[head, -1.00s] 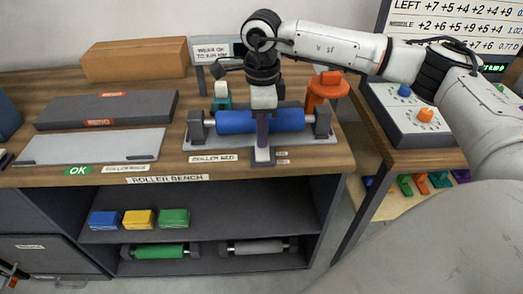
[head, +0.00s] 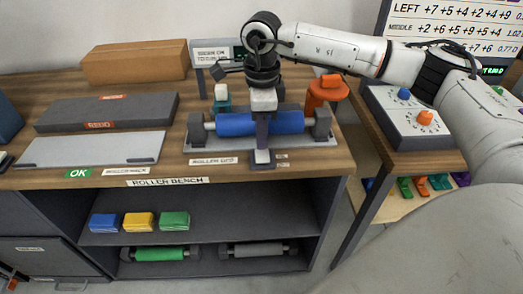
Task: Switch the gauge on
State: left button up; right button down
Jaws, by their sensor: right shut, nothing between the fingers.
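The gauge (head: 217,52) is a pale panel with black lettering on a post at the back of the bench, and a dark readout shows at its right, partly behind my right arm. A small dark plate with a pale piece (head: 262,157) sits at the front edge of the roller bed (head: 215,150). My right gripper (head: 262,145) is shut and empty, pointing down in front of the blue roller (head: 236,124). Its tips are at the pale piece; I cannot tell whether they touch it. My left gripper is not in view.
An orange knobbed part (head: 326,92) stands right of the roller. A control box (head: 398,130) with blue and orange knobs is on the right table. Grey slabs and a cardboard box (head: 135,62) fill the bench's left. The shelf below holds colored packs and spare rollers.

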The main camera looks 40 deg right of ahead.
notch_tip(320, 180, up, 6)
jog(key=p, duration=0.3)
jog(key=shift+f, duration=0.1)
jog(key=shift+a, duration=0.1)
dwell(0.5)
